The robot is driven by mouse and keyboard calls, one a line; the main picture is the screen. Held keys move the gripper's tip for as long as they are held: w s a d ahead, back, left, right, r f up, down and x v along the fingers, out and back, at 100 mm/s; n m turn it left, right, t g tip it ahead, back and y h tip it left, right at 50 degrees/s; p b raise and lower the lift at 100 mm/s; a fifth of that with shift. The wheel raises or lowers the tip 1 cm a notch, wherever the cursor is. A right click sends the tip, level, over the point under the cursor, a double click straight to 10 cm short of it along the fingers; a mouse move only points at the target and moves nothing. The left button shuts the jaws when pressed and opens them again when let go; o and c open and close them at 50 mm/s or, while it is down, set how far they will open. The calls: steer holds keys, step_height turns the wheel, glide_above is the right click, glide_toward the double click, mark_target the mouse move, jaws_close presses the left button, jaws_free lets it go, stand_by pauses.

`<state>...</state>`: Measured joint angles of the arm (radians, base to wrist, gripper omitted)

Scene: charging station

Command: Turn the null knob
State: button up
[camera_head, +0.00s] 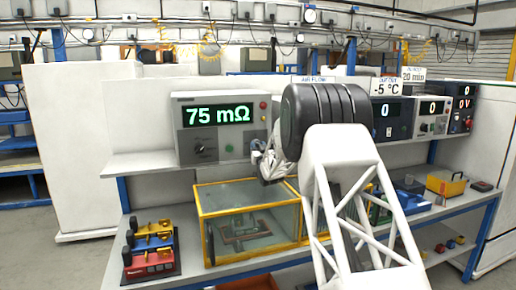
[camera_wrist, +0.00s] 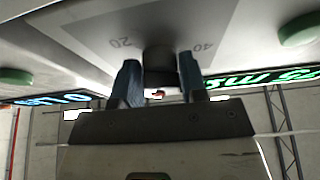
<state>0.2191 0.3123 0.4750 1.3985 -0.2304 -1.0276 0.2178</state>
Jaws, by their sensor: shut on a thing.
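My gripper (camera_wrist: 158,82) has its two dark fingers on either side of a black knob (camera_wrist: 160,62), shut on it in the wrist view. The knob stands on a grey panel (camera_wrist: 92,22) with the marks 20 and 40, seen upside down. No name for this knob can be read.
The wrist view also shows a green button (camera_wrist: 300,30) and lit displays on both sides. Below the shelf stands a yellow-framed clear box (camera_head: 247,188). More instruments (camera_head: 430,117) stand on the shelf at right.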

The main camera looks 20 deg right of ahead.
steer(key=m+h, duration=0.1)
steer(key=m, duration=0.2)
steer(key=m+h, duration=0.2)
steer(key=m+g+h, duration=0.1)
steer(key=m, duration=0.2)
steer(key=shift+a+m+h, duration=0.3)
steer(key=m+h, duration=0.1)
steer(key=m, duration=0.1)
steer(key=m+g, duration=0.1)
steer(key=m, duration=0.2)
steer(key=shift+r+m+g+h, duration=0.2)
steer(key=shift+m+g+h, duration=0.1)
steer(key=shift+h, duration=0.1)
steer(key=shift+a, duration=0.1)
steer(key=o, duration=0.9)
steer(key=shift+s, duration=0.1)
steer(key=shift+v, duration=3.8)
